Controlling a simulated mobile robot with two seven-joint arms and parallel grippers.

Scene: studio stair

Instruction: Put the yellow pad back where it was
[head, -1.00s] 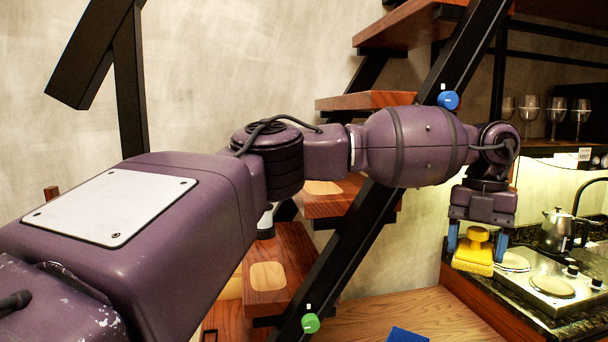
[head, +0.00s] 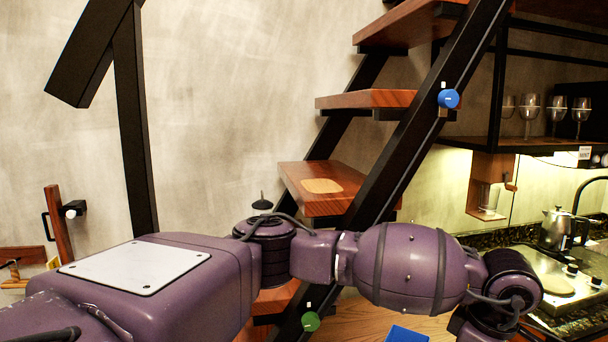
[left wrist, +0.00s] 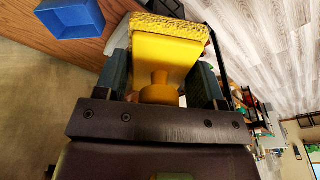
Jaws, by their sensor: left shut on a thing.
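The yellow pad (left wrist: 168,45) shows in the left wrist view, with a rough sponge-like face and a round knob on its smooth back. My left gripper (left wrist: 160,82) is shut on it, one dark blue-green finger on each side of the knob. The head view shows my left arm reaching to the right, but its gripper and the pad are below the picture's edge. A pale rounded patch (head: 322,186) lies on a wooden stair tread (head: 298,177). My right gripper is in neither view.
A blue open box (left wrist: 72,18) stands on a wooden surface; its edge shows in the head view (head: 407,334). A black stair beam (head: 405,160) carries a blue knob (head: 448,98) and a green knob (head: 311,321). A kettle (head: 560,229) stands by the hob at right.

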